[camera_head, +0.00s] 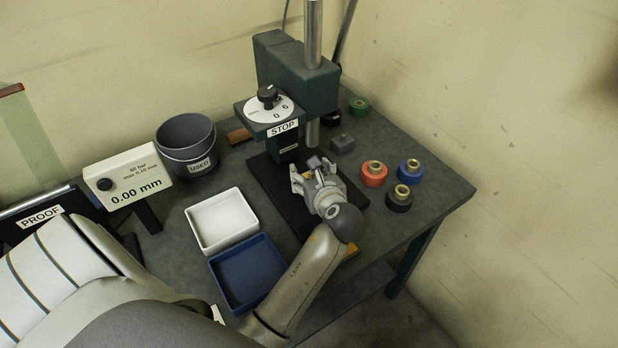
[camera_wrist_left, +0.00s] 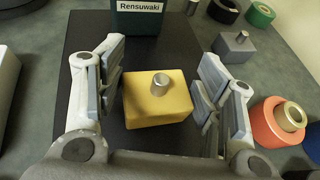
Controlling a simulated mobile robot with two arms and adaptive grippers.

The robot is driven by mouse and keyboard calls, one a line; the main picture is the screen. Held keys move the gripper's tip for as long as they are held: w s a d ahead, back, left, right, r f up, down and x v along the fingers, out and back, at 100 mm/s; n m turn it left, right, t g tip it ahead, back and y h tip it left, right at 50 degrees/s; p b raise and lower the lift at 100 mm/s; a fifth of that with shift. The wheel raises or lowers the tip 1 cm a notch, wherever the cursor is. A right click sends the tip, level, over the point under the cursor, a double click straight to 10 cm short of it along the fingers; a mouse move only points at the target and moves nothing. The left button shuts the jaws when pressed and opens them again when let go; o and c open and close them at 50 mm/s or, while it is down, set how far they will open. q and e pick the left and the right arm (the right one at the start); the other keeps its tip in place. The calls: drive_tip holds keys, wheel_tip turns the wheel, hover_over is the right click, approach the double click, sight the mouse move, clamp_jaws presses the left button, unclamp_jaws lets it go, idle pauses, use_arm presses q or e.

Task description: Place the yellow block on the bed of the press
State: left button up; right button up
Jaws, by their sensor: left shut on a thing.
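The yellow block (camera_wrist_left: 157,103) with a metal stud on top is between the fingers of my left gripper (camera_wrist_left: 158,85), which is shut on it. In the head view my left gripper (camera_head: 312,172) is low over the black bed (camera_head: 268,180) of the dark green press (camera_head: 300,75) and hides the block. In the wrist view the bed (camera_wrist_left: 85,35) lies around and under the block. I cannot tell whether the block touches the bed. My right gripper is not in view.
A grey block (camera_head: 342,143) stands right of the press column. Orange (camera_head: 373,174), blue (camera_head: 409,171) and black (camera_head: 399,198) rollers stand farther right. A white tray (camera_head: 196,229), a blue tray (camera_head: 222,283), a grey bucket (camera_head: 188,165) and a gauge box (camera_head: 127,177) are at left.

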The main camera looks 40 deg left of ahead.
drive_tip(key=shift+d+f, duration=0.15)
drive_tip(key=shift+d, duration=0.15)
use_arm(q)
drive_tip(key=o, duration=1.7)
drive_tip(key=shift+f, duration=0.15)
drive_tip(key=shift+c, duration=0.2)
